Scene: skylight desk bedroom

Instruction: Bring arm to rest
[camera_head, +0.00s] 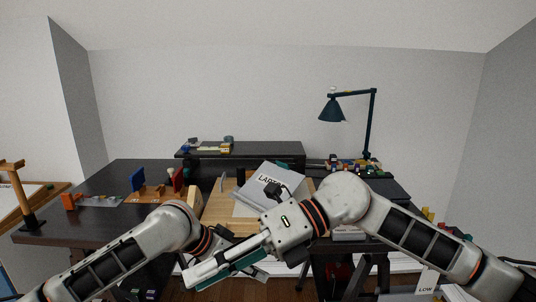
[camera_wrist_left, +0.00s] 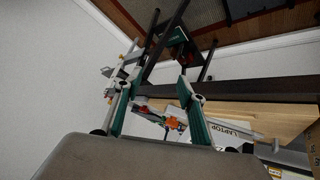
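In the head view both my arms reach in over the front edge of the dark desk (camera_head: 115,228) and cross low in the middle. My right gripper (camera_head: 195,279) extends down and left from its wrist, with a long pale finger and green pads. Its finger gap is hard to judge and I see nothing in it. My left gripper (camera_head: 258,272) is mostly hidden behind the right one. In the left wrist view my left gripper (camera_wrist_left: 158,108) has its green-padded fingers wide apart, with nothing held between them.
A grey laptop (camera_head: 268,182) lies tilted on a wooden board (camera_head: 216,208) just behind the grippers. Blue and red bookends (camera_head: 138,180) stand left. A desk lamp (camera_head: 371,125) stands back right. A wooden stand (camera_head: 22,195) is at the left edge.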

